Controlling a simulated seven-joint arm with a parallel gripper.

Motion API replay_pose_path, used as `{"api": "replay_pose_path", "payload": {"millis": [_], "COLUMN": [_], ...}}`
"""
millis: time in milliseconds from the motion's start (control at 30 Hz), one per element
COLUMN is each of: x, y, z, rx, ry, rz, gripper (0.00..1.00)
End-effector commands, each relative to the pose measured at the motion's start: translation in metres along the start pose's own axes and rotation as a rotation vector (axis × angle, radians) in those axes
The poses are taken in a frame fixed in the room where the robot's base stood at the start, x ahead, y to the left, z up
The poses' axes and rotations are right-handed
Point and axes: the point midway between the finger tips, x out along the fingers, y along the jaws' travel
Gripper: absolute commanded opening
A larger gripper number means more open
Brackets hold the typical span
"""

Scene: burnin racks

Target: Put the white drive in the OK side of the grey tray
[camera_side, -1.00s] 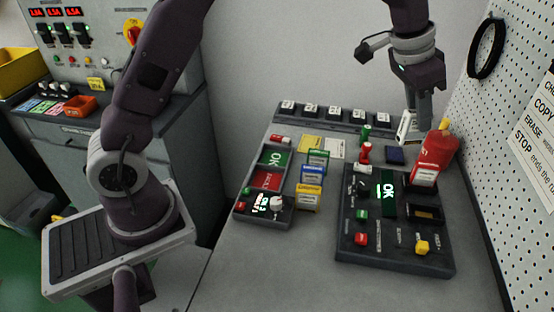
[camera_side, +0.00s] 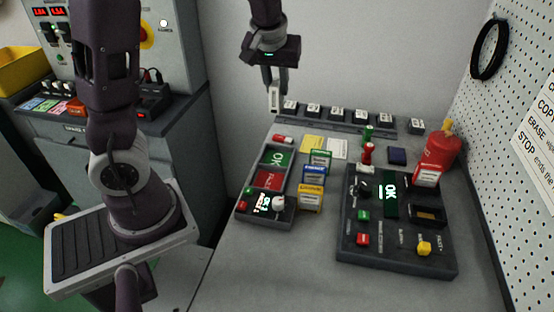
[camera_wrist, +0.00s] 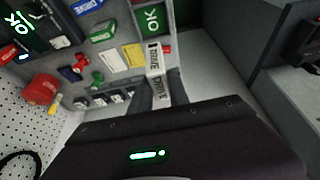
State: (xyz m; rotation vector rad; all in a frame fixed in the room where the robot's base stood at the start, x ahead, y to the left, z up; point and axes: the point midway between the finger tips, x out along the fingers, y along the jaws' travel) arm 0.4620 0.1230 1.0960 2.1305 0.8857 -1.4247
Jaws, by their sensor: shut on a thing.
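My gripper (camera_side: 274,100) is shut on the white drive (camera_side: 275,97) and holds it upright in the air, above the back of the bench. In the wrist view the white drive (camera_wrist: 154,58) shows its DRIVE label between the fingers (camera_wrist: 163,88). The grey tray (camera_side: 245,186) stands on the bench, lower and nearer the side camera. Its green OK side (camera_side: 277,158) is at the back and its red side (camera_side: 269,180) is in front. Both sides look empty. The green OK side (camera_wrist: 152,18) also shows beyond the drive in the wrist view.
Green, blue and yellow drives (camera_side: 315,174) stand just right of the tray. A row of labelled black blocks (camera_side: 337,115) lines the back. A black test panel (camera_side: 350,245) with a lit OK display, small stamps and a red bottle (camera_side: 437,158) are to the right.

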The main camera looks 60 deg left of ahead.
Motion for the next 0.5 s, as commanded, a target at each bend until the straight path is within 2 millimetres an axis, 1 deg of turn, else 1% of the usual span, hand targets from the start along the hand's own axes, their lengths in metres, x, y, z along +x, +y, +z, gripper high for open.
{"api": "replay_pose_path", "payload": {"millis": [100, 367, 500], "x": [0.022, 0.062, 0.094], "y": [-0.001, -0.001, -0.001], "z": [0.010, 0.026, 0.039], "rx": [0.000, 0.001, 0.001], "ry": [-0.004, -0.003, -0.004], "rz": [-0.003, -0.003, -0.003], "gripper": [0.00, 0.00, 0.00]}}
